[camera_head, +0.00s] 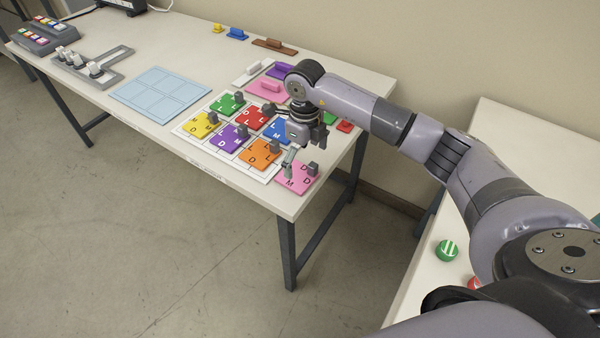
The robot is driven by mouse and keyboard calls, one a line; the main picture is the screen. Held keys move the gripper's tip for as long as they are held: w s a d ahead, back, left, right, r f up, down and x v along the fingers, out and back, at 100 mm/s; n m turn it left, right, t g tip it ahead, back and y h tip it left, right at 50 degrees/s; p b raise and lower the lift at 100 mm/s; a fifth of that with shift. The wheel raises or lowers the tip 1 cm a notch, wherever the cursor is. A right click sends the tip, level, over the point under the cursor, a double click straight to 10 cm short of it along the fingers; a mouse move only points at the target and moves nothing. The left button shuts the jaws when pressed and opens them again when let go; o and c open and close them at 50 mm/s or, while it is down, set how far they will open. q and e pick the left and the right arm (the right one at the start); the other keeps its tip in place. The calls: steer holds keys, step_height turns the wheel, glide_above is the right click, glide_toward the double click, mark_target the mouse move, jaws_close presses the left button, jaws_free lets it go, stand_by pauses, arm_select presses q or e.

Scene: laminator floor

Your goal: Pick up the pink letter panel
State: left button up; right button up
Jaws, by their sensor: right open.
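My right gripper (301,158) reaches in from the right and hangs just above and behind this panel. It is open and holds nothing; one finger comes down near the panel's left back edge. I cannot tell whether it touches the panel. The arm hides part of the board behind it. My left gripper is not in view.
Green (227,104), yellow (201,125), purple (229,138), orange (260,153), red (253,117) and blue (278,131) panels with grey knobs crowd beside it. A light blue grid mat (160,93) lies to the left. A second table (420,275) stands at right.

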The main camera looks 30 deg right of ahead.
mark_target(304, 179)
steer(key=f, duration=0.2)
steer(key=f+p, duration=0.1)
steer(key=f, duration=0.1)
steer(key=shift+s+a+p, duration=0.2)
steer(key=shift+s+p, duration=0.1)
steer(key=shift+s, duration=0.1)
steer(key=shift+f, duration=0.7)
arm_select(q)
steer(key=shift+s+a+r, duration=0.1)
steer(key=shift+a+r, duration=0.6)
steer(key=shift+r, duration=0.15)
arm_select(e)
steer(key=shift+c, duration=0.5)
